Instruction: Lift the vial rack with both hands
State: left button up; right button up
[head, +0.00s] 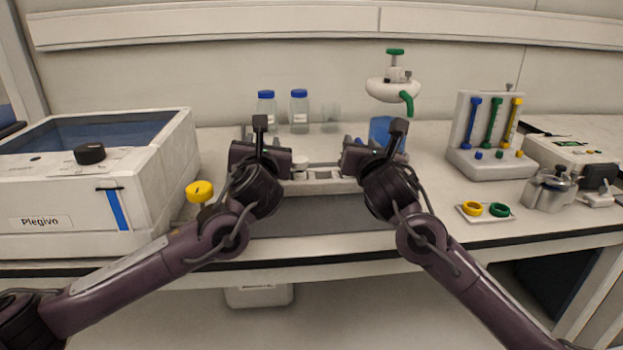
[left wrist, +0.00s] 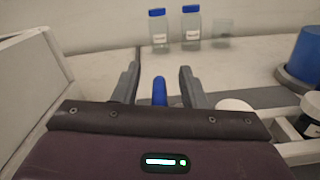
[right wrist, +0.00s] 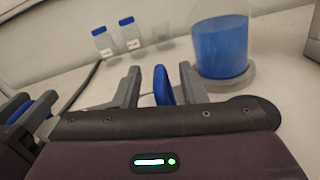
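The vial rack (head: 320,187) is a pale, low rack on the bench in the head view, between my two grippers. Its near side shows; its ends are mostly hidden behind my wrists. Part of it also shows at the right of the left wrist view (left wrist: 268,97). My left gripper (left wrist: 160,88) is open, with an upright blue handle (left wrist: 159,92) between its fingers, apart from both. My right gripper (right wrist: 160,85) is open around another blue handle (right wrist: 162,84), with gaps on both sides. Neither gripper holds anything.
Blue-capped bottles (head: 299,112) stand behind the rack. A blue-filled vessel (right wrist: 221,48) is close behind my right gripper. A grey mat (head: 325,215) lies in front.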

pick_arm(q)
jog(key=shift+w, duration=0.35)
pick_arm(e)
jog(key=shift+w, duration=0.35)
pick_arm(q)
jog(key=shift+c, duration=0.5)
pick_arm(e)
jog(key=shift+c, duration=0.5)
pick_arm(q)
grip_shut()
pick_arm(e)
grip_shut()
